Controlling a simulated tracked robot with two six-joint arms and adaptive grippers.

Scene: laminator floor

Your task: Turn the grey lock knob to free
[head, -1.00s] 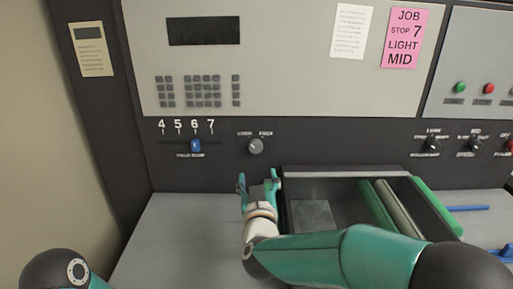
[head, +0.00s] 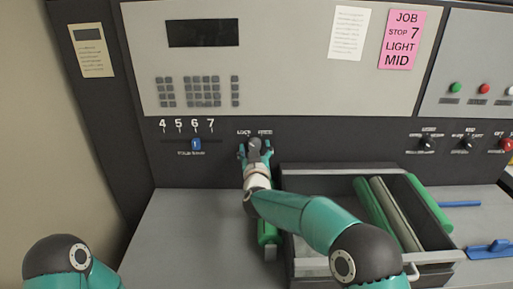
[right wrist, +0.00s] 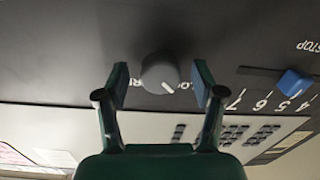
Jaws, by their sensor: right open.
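The grey lock knob (right wrist: 160,73) is on the dark panel strip, seen upside down in the right wrist view. Its white mark points to the lower right there, toward the partly hidden LOCK lettering. My right gripper (right wrist: 160,85) is open, with one finger on each side of the knob and a gap on both sides. In the head view my right gripper (head: 255,150) is at the panel just below the LOCK and FREE labels and covers much of the knob. My left gripper is out of view.
A blue slider (head: 196,144) sits left of the knob, near 6. An open dark tray (head: 320,171) with rollers stands below and right. A green cylinder (head: 268,233) is beside it. Blue tools (head: 490,250) lie at right. The grey table at left is clear.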

